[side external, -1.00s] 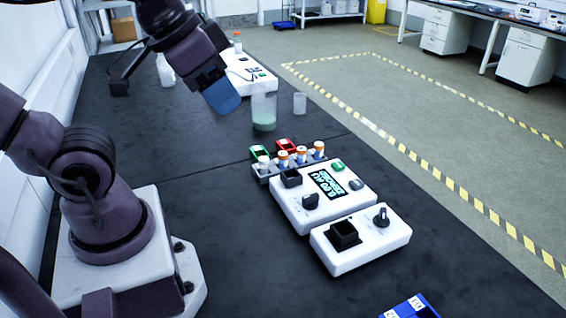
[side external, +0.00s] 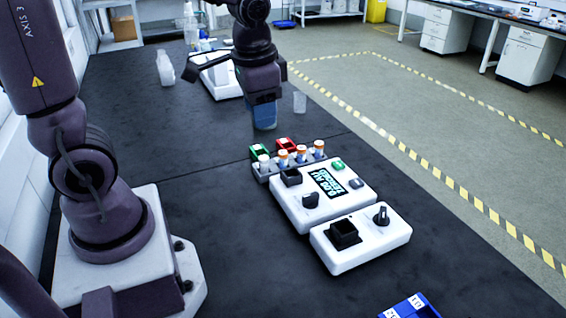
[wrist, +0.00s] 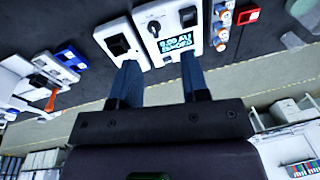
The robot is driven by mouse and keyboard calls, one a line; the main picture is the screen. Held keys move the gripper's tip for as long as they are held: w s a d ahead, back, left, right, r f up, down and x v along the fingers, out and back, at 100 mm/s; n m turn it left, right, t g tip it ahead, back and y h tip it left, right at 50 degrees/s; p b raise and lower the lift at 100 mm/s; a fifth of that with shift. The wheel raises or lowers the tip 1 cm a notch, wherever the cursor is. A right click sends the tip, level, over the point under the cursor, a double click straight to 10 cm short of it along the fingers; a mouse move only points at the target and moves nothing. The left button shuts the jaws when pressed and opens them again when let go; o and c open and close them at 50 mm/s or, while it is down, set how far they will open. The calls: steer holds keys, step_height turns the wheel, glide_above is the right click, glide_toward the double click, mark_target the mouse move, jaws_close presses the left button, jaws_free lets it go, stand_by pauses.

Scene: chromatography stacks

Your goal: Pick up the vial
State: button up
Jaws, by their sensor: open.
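Several vials stand upright in a dark rack (side external: 262,177) in the side external view. One vial (side external: 263,161) at the left end has a pale cap; the others, such as the nearby vial (side external: 283,158), have orange caps. Orange-capped vials (wrist: 222,32) also show at the top right of the wrist view. My gripper (side external: 264,112) points down above and behind the rack, apart from the vials. In the wrist view my gripper (wrist: 158,76) has its two blue fingers spread, with nothing between them.
A white instrument (side external: 325,192) with a lit display stands before the rack, and a smaller white box (side external: 360,240) before that. A green holder (side external: 259,151) and a red holder (side external: 286,145) sit behind the rack. A blue bin (side external: 412,307) is at the front.

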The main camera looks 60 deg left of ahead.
mark_target(284, 153)
steer(key=w+a+f+m+y, duration=0.1)
steer(key=w+a+f+m, duration=0.3)
steer(key=a+f+m, duration=0.1)
steer(key=w+a+f+m+g+y, duration=0.1)
steer(key=w+a+f+m, duration=0.3)
steer(key=f, duration=0.3)
steer(key=w+a+f+m+g+y, duration=0.1)
steer(key=w+a+f+m, duration=0.4)
steer(key=a+f+m, duration=0.1)
steer(key=shift+f, duration=0.4)
steer(key=x, duration=0.6)
steer(key=shift+a+f, duration=0.15)
steer(key=shift+a, duration=0.1)
steer(key=c, duration=0.7)
